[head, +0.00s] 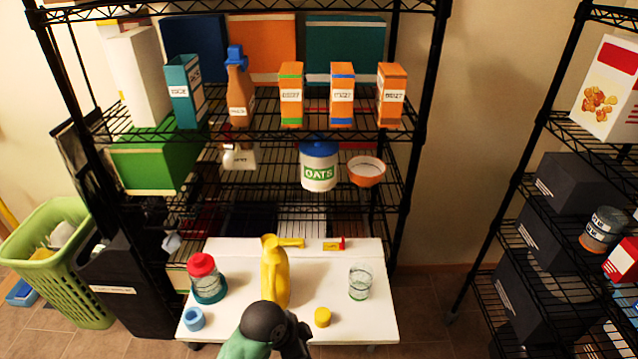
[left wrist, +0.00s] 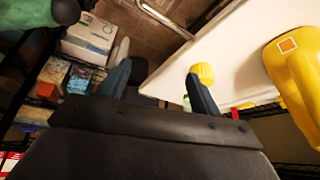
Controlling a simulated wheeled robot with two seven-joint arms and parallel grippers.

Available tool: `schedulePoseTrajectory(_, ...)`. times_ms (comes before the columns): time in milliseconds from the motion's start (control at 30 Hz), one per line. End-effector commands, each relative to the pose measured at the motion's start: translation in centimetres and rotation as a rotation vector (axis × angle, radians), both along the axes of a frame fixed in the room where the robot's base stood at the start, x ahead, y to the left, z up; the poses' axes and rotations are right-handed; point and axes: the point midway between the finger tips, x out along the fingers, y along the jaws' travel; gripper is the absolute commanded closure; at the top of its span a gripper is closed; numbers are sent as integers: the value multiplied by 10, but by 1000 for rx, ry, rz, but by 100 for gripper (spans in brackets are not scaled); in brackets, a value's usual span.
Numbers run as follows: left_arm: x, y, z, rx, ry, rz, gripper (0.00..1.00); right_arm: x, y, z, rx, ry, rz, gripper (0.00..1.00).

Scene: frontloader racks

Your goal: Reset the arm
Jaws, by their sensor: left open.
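My left gripper (left wrist: 157,72) shows in the left wrist view with its two dark fingers wide apart and nothing held between them. A yellow cap (left wrist: 205,72) appears just beyond its right fingertip, and I cannot tell whether they touch. A yellow jug (left wrist: 295,75) is farther right. In the head view a dark and green arm part of mine covers the front edge of the white table (head: 345,325); no fingers can be made out there. My right gripper is not seen in either view.
The table holds the yellow jug (head: 275,278), the yellow cap (head: 322,317), a red-lidded jar (head: 207,278), a blue ring (head: 193,319) and a glass (head: 360,282). A loaded black rack stands behind, another at right. A green basket (head: 80,295) stands left.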

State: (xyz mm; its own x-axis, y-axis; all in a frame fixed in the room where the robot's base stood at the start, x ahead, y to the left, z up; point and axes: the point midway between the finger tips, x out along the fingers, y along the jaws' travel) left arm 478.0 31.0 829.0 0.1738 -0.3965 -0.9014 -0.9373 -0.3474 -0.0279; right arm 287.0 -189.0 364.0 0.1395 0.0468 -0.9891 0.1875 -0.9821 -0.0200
Motion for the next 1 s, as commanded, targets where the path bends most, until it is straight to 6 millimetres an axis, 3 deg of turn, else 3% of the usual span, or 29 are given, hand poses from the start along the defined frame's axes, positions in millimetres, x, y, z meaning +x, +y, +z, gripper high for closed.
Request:
schedulePoseTrajectory(500, -82, 116, -18, 37, 97, 709, 36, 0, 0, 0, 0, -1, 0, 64)
schedulePoseTrajectory(1000, -127, 174, -17, 86, 108, 1003, 36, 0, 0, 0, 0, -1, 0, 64)
